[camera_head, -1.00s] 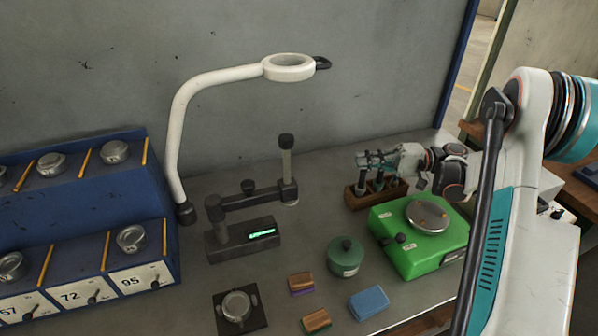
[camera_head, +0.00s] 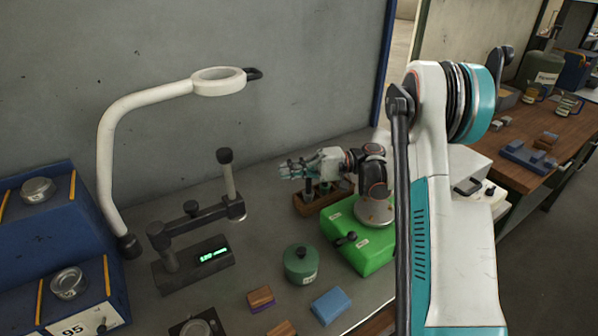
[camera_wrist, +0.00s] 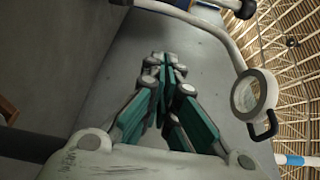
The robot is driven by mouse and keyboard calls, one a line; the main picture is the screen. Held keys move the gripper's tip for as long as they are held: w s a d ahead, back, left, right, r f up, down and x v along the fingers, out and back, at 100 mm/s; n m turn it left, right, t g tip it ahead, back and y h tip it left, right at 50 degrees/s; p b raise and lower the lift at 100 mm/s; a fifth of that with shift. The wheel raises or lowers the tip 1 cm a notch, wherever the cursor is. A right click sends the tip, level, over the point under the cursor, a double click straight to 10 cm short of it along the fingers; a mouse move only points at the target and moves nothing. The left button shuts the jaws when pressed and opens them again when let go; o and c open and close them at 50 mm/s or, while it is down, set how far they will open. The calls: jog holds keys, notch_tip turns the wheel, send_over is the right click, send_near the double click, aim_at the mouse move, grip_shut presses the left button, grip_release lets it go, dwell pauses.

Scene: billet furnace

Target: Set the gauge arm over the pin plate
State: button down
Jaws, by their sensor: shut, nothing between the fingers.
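The gauge stand has a dark base (camera_head: 172,277) with a lit green display. Its dark gauge arm (camera_head: 193,220) reaches right from a short post, with an upright grey rod and black knob (camera_head: 225,156) at its far end. A dark square plate with a round metal piece (camera_head: 197,328) is cut by the bottom edge; I cannot tell whether it is the pin plate.
A white ring lamp (camera_head: 218,82) arches over the bench at left. A green box (camera_head: 362,258) stands below my wrist. Blue racks stand at left.

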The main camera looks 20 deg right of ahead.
jog(key=s+a+b, duration=0.2)
jog(key=a+b, duration=0.2)
jog(key=a, duration=0.9)
